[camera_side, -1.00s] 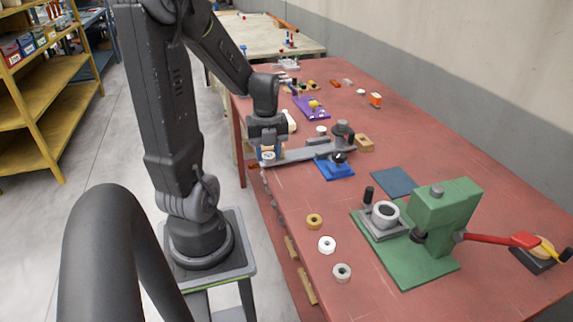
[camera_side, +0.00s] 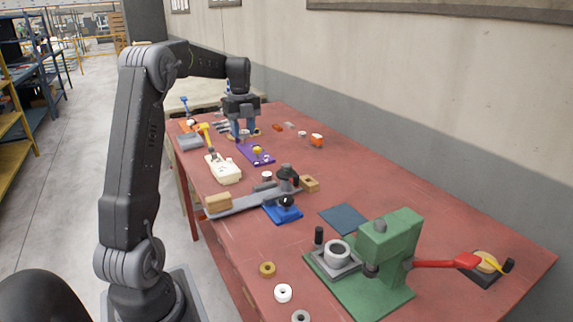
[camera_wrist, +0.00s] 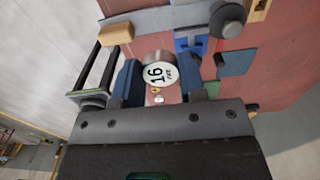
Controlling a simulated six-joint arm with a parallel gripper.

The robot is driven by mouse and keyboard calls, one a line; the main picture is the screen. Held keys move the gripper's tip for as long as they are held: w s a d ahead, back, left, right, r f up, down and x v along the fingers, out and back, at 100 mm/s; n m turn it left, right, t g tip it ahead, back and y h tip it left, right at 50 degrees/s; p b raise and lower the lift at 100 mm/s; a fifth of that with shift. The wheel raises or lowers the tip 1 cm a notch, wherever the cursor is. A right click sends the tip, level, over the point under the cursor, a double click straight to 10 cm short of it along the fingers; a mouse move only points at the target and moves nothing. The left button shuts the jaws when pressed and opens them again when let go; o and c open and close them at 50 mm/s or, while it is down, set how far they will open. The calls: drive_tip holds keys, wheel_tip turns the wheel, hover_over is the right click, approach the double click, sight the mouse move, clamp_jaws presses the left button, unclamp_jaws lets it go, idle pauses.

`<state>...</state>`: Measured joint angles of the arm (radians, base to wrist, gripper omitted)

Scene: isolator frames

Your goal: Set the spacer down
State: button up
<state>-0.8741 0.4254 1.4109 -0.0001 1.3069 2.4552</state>
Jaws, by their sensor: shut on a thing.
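The spacer (camera_wrist: 158,70) is a short metal cylinder with a white end face marked 16. In the wrist view it sits between the blue fingers of my gripper (camera_wrist: 158,86), which is shut on it. In the side view my gripper (camera_side: 243,130) points down over the far part of the red table, just behind the purple plate (camera_side: 258,155). The spacer is too small and hidden by the fingers to make out clearly there. I cannot tell whether it touches the table.
A white box (camera_side: 223,169) stands left of the purple plate. A grey bar (camera_side: 245,201) with a wooden block (camera_side: 217,203) and a blue fixture (camera_side: 283,213) are nearer. A green press (camera_side: 385,255) stands at the front.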

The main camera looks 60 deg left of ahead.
drive_tip(key=shift+w+a+r, duration=0.35)
drive_tip(key=shift+w+a, duration=0.05)
drive_tip(key=shift+w, duration=0.3)
hover_over(286, 165)
wheel_tip(286, 165, down, 7)
drive_tip(key=shift+w+a+r, duration=0.1)
drive_tip(key=shift+f, duration=2)
drive_tip(key=shift+f, duration=0.2)
drive_tip(key=o, duration=0.9)
